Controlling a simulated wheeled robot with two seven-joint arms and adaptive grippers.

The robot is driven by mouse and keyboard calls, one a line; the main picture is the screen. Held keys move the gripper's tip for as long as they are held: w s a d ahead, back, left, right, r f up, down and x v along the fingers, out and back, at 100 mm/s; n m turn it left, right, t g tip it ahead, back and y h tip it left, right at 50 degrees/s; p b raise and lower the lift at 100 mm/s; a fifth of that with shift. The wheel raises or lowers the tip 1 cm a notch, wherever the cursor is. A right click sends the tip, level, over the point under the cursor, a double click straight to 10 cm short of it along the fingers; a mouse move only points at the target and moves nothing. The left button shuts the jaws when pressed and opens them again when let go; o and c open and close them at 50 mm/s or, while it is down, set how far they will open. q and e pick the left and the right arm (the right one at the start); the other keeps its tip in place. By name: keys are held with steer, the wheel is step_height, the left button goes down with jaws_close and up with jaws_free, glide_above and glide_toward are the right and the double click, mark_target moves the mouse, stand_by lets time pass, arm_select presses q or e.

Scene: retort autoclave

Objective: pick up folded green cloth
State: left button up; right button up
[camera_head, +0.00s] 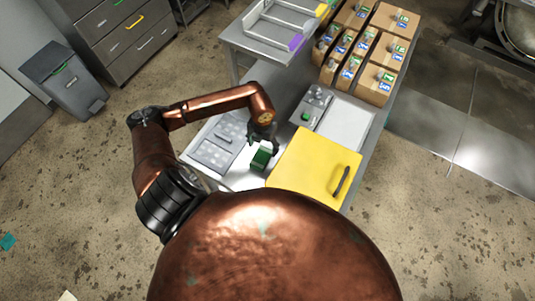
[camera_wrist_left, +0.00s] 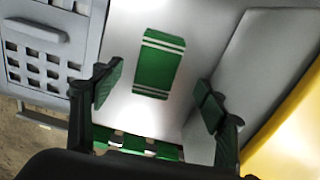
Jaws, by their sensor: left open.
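The folded green cloth (camera_wrist_left: 159,63) lies flat on the pale grey table top in the left wrist view, with white stripes near its upper and lower ends. In the head view a small dark green shape (camera_head: 262,158), which I take to be the cloth, shows just below the left gripper (camera_head: 263,142). In the left wrist view the left gripper (camera_wrist_left: 158,97) is open and empty, its green-padded fingers spread either side of the cloth's near end and apart from it. The right gripper is in no view.
A yellow case (camera_head: 312,167) with a dark handle stands close on the right. A grey perforated tray (camera_head: 213,146) lies on the left. Cardboard boxes (camera_head: 372,86) stand farther back. Another green striped piece (camera_wrist_left: 137,146) shows between the fingers' bases.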

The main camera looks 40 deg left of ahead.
mark_target(261, 157)
arm_select(q)
steer(key=shift+f, duration=0.5)
steer(key=shift+s+f, duration=0.25)
steer(key=shift+f, duration=0.05)
steer(key=f+p, duration=0.1)
steer(key=f, duration=0.1)
steer(key=shift+s+d+f+p, duration=0.1)
steer(key=shift+s+f+p, duration=0.2)
steer(key=shift+f+p, duration=0.1)
step_height(261, 157, down, 2)
steer(key=shift+f, duration=0.55)
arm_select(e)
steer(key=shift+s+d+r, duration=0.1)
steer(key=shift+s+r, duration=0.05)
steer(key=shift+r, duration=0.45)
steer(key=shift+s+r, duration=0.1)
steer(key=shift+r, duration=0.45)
arm_select(q)
steer(key=c, duration=0.8)
steer(key=shift+s, duration=0.1)
steer(key=c, duration=0.3)
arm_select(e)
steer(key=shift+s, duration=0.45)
